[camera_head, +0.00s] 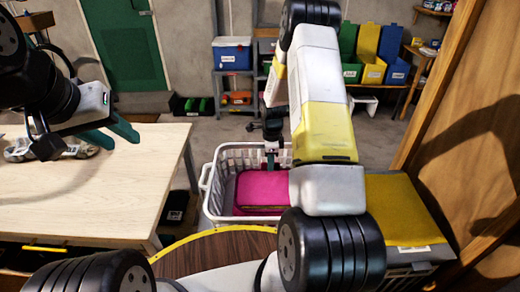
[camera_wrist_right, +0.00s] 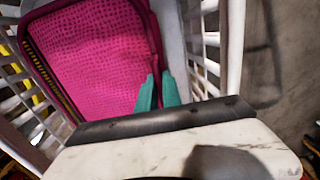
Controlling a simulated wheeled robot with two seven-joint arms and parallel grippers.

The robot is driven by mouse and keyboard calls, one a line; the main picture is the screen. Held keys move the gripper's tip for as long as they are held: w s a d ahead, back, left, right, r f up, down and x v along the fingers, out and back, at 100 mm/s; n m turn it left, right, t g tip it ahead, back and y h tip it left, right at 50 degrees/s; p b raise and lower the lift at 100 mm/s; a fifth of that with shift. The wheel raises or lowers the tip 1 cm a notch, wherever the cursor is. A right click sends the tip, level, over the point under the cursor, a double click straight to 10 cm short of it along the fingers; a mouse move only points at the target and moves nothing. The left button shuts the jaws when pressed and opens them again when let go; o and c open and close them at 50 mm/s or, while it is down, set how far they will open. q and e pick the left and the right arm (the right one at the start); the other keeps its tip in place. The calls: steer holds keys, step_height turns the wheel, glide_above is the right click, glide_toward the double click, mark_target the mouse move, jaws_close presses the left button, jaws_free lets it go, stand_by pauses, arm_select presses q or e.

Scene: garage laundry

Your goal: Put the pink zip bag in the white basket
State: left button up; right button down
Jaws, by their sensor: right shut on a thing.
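The pink zip bag (camera_head: 262,190) appears inside the opening of the white basket (camera_head: 212,192), which stands on the floor right of the table. In the right wrist view the bag (camera_wrist_right: 90,55) has a textured face and dark edging, with the basket's slatted walls (camera_wrist_right: 234,50) around it. My right gripper (camera_head: 271,163) is shut on the bag's edge, its teal fingertips close together in the wrist view (camera_wrist_right: 159,88). Whether the bag rests on the basket's bottom cannot be told. My right arm hides the basket's right side. My left gripper (camera_head: 114,134) is open and empty above the table.
A pale wooden table (camera_head: 90,195) fills the left, with a grey object (camera_head: 50,150) on it. A yellow-topped box (camera_head: 400,205) stands right of the basket, beside a wooden panel (camera_head: 470,130). A round dark wooden top (camera_head: 215,252) is in front. Shelves stand behind.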

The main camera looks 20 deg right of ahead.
steer(key=c, duration=1.5)
jaws_free()
steer(key=shift+f, duration=0.15)
